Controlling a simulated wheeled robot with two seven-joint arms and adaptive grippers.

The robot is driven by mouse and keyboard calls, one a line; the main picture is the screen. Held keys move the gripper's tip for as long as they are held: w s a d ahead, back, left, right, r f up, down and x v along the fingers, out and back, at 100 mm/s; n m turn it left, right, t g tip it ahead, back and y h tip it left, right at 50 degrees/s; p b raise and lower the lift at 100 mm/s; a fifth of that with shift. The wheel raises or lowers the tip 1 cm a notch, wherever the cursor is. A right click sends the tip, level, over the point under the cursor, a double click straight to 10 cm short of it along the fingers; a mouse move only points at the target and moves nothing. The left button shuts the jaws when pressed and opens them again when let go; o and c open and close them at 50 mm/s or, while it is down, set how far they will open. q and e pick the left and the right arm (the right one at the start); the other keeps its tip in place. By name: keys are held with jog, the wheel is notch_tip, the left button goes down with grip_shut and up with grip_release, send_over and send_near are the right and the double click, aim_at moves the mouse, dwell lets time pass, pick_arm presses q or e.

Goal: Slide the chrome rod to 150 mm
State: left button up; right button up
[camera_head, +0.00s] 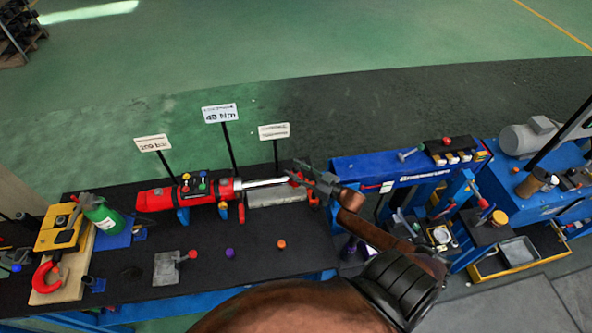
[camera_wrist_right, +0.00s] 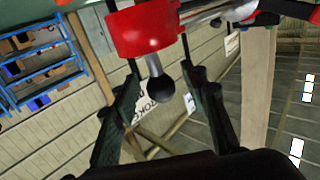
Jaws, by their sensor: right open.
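A red cylinder (camera_head: 160,199) lies on the black bench top (camera_head: 215,268) in the head view. Its chrome rod (camera_head: 264,183) sticks out to the right, ending at a red collar (camera_head: 294,179). My right gripper (camera_head: 313,181) is at this rod end, with its arm coming from the lower right. In the wrist view the red collar (camera_wrist_right: 143,30) is close, with the chrome rod (camera_wrist_right: 205,13) beside it. A short metal stem with a black ball knob (camera_wrist_right: 160,88) hangs from the collar between the open fingers of my right gripper (camera_wrist_right: 163,85). Touch with the fingers cannot be told. My left gripper is not in view.
Small signs on black posts, one reading 40 Nm (camera_head: 220,113), stand behind the cylinder. A grey block (camera_head: 275,196) lies under the rod. A grey plate with a red knob (camera_head: 168,268) and small coloured knobs sit in front. A blue machine (camera_head: 375,168) stands right.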

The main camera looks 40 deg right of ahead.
jog(key=v, duration=1.2)
dwell(0.5)
